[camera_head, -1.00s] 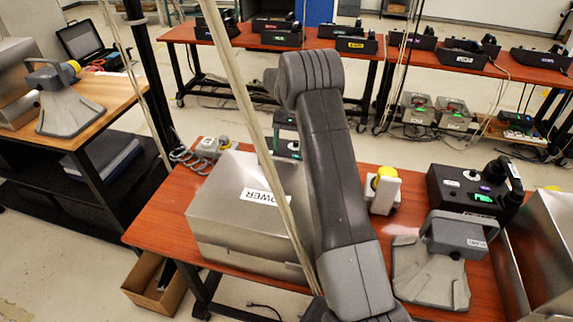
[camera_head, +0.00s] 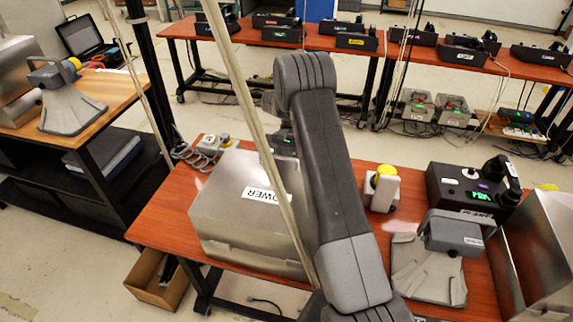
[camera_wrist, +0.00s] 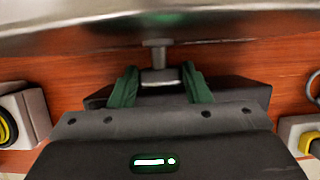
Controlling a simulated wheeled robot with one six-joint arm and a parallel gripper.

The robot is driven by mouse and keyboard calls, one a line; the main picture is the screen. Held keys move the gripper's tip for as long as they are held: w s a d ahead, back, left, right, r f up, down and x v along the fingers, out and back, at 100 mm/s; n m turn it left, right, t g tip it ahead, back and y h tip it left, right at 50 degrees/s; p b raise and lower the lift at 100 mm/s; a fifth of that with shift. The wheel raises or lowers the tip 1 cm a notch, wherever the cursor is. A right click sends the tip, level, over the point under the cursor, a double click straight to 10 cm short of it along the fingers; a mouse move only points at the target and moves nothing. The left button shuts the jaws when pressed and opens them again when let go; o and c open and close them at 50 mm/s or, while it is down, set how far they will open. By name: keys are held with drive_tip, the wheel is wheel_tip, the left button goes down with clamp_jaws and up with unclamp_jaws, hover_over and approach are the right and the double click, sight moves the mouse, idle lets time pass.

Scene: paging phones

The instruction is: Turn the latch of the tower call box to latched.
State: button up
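The tower call box (camera_head: 235,215) is a closed metal box on the red-brown table in the head view, its label partly covered by a pale cable. In the wrist view its metal wall (camera_wrist: 60,30) fills the top edge. A small grey T-shaped latch (camera_wrist: 154,57) sticks out below that wall. My gripper (camera_wrist: 159,72) has two green fingers standing apart, with the latch in line with the gap between them. I see no contact. In the head view my arm and the box hide most of the gripper and the latch.
A yellow-topped white device (camera_head: 382,188), a black phone unit (camera_head: 470,190) and a grey paging unit (camera_head: 440,260) stand right of my arm. Pale cables hang in front of the box. A grey device (camera_head: 212,143) lies at the table's far left corner.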

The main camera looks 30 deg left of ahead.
drive_tip(key=shift+w+d+f+y+b, duration=0.2)
drive_tip(key=shift+y+b, duration=0.4)
drive_tip(key=shift+b, duration=0.6)
drive_tip(key=shift+d+r+n+g+y+b, duration=0.15)
drive_tip(key=shift+n+g+y+b, duration=0.2)
drive_tip(key=shift+y+b, duration=0.35)
drive_tip(key=o, duration=1)
drive_tip(key=shift+r, duration=0.1)
drive_tip(key=b+v, duration=0.2)
drive_tip(key=v, duration=1.1)
drive_tip(key=shift+w+r, duration=0.2)
drive_tip(key=shift+r, duration=0.1)
